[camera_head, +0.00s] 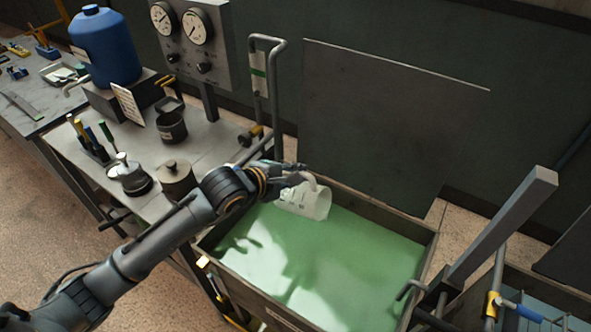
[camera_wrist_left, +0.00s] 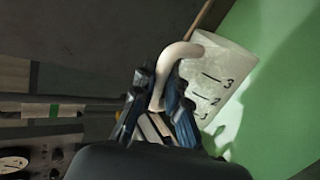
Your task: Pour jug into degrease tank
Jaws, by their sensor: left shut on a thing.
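My left gripper (camera_head: 290,176) is shut on the handle of a translucent white jug (camera_head: 308,202). The jug is tilted far over above the degrease tank (camera_head: 429,244), a dark-walled open tank of green liquid. In the left wrist view the fingers (camera_wrist_left: 165,90) close on the jug's pale curved handle, and the jug (camera_wrist_left: 222,78) shows black marks with 3 and 2, with green behind it. I cannot see a stream leaving the jug or how much it holds. My right gripper is not in view.
A bench (camera_head: 75,137) left of the tank bears a blue drum (camera_head: 104,45), dark pots and tools. A gauge panel (camera_head: 190,40) and a bent pipe stand behind. A grey post (camera_head: 505,225) rises at the tank's right, beside a second tank.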

